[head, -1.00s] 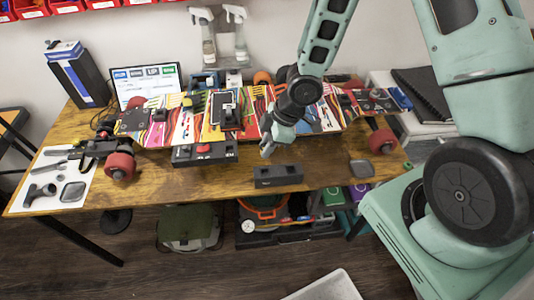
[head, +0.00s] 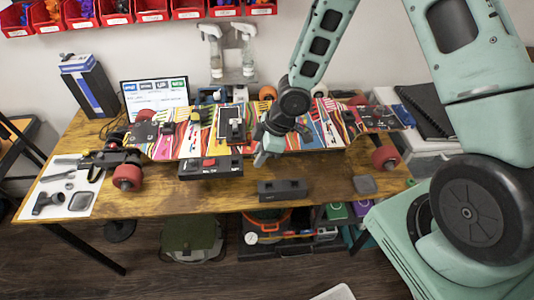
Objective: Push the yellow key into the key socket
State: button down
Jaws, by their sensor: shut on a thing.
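My gripper (head: 261,158) is at the front edge of the colourful striped skateboard deck (head: 292,137), just right of a black box with a red button (head: 209,167). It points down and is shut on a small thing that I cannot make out. I cannot pick out the yellow key for certain; it is too small or hidden by the fingers. The key socket is not clear either. A black module (head: 234,124) stands on the middle of the deck, left of my gripper.
A black slotted block (head: 283,189) lies near the wooden table's (head: 150,203) front edge, below my gripper. Red wheels (head: 127,177) stick out at the deck's ends. A monitor (head: 155,97), spray bottles (head: 247,55) and a white tool mat (head: 45,190) are around it.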

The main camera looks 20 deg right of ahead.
jog(key=shift+w+a+p, duration=1.7)
jog(key=shift+w+a, duration=0.85)
jog(key=shift+a, duration=0.1)
jog(key=shift+r, duration=0.1)
jog(key=shift+f+b, duration=1.1)
jog(key=shift+f, duration=0.65)
dwell(1.6)
jog(key=c, duration=0.9)
grip_release()
jog(key=shift+r, duration=0.3)
jog(key=shift+r+p, duration=0.75)
jog(key=shift+p, duration=0.15)
